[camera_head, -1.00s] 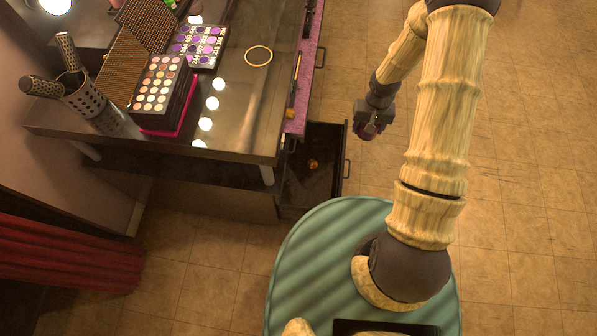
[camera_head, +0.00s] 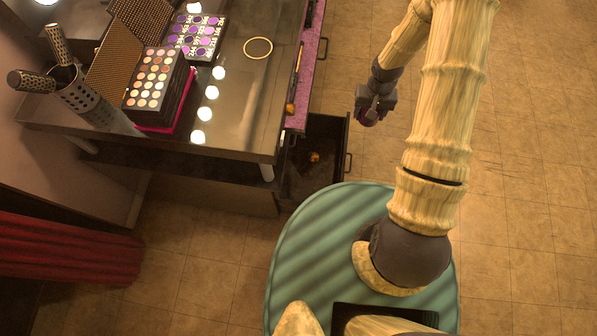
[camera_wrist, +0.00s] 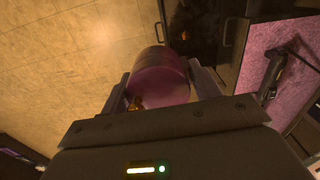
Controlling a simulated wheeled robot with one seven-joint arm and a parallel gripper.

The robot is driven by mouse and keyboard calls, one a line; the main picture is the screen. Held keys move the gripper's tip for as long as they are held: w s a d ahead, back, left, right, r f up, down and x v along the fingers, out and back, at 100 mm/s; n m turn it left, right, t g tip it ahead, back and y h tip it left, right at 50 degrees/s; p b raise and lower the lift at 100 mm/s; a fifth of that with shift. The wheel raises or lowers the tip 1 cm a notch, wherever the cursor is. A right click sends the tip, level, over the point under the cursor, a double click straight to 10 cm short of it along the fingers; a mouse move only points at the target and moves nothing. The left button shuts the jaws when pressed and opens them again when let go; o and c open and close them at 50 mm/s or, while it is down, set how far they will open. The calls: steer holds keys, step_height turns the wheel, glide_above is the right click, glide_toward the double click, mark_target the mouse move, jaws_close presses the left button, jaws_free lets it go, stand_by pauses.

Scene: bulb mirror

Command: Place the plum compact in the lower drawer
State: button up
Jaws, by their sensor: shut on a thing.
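The plum compact (camera_wrist: 160,78) is held between the two fingers of my gripper (camera_wrist: 163,92) in the wrist view. In the head view my gripper (camera_head: 370,112) hangs to the right of the open lower drawer (camera_head: 334,160), apart from it, with the compact (camera_head: 367,117) showing as a small plum patch at its tip. The lower drawer is dark inside and holds a small orange-gold round thing (camera_head: 315,157). In the wrist view part of a dark drawer front with a handle (camera_wrist: 228,33) shows beyond the compact.
The vanity top (camera_head: 235,110) carries palettes, a brush cup (camera_head: 85,97) and a gold ring (camera_head: 258,48). Tiled floor right of the drawers is clear.

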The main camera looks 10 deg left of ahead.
steer(key=b, duration=6.4)
glide_above(314, 190)
step_height(314, 190, down, 67)
steer(key=shift+s+r, duration=0.15)
steer(key=shift+s, duration=0.3)
steer(key=shift+a, duration=0.1)
step_height(314, 190, down, 6)
steer(key=b, duration=0.3)
steer(key=shift+b, duration=0.35)
steer(key=shift+f, duration=0.25)
step_height(314, 190, down, 4)
steer(key=b, duration=0.2)
steer(key=shift+r+b, duration=0.15)
steer(key=shift+b, duration=0.25)
steer(key=shift+r, duration=0.1)
